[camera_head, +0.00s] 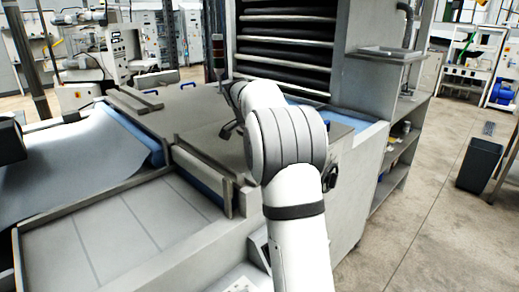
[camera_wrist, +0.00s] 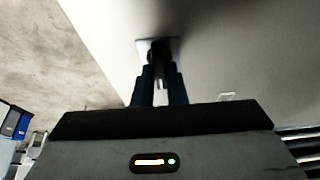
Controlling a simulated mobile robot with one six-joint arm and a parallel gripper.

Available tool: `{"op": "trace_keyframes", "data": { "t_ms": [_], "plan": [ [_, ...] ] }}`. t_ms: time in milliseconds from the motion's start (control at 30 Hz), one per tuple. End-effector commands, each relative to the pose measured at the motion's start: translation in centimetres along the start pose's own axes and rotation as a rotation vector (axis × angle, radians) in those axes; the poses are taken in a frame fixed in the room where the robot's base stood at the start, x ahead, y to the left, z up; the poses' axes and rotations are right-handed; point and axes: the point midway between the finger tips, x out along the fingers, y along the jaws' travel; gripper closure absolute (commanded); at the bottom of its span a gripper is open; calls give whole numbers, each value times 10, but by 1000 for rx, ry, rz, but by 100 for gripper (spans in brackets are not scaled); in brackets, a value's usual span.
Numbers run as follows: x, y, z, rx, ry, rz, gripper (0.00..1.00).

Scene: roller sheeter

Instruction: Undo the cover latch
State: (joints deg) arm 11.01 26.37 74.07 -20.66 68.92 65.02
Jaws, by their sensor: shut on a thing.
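In the wrist view, the two dark fingers of my gripper (camera_wrist: 158,88) reach to a small latch with a pale metal plate (camera_wrist: 144,46) on a light grey machine face (camera_wrist: 245,50). The fingers are closed on the latch's handle, which is mostly hidden between them. In the head view, the machine's flat grey cover (camera_head: 185,112) lies level, and it looks closed. My white arm crosses in front of the machine's right side.
A black knob (camera_head: 330,177) sits on the machine's side, right of my arm. A rack of dark rollers (camera_head: 285,50) stands behind the cover. Blue-white sheet (camera_head: 75,160) lies at left. A dark bin (camera_head: 479,165) stands on the right floor, with clear floor before it.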

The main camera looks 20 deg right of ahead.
Motion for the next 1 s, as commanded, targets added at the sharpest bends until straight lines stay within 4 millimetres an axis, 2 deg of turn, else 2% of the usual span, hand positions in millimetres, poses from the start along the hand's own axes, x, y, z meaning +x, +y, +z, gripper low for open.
{"op": "trace_keyframes", "data": {
  "t_ms": [433,467,700,1000],
  "plan": [
    [0,1,-1,10,0,5,100],
    [0,1,-1,10,0,5,87],
    [0,0,0,9,0,4,67],
    [-3,0,0,9,1,2,66]
  ]
}}
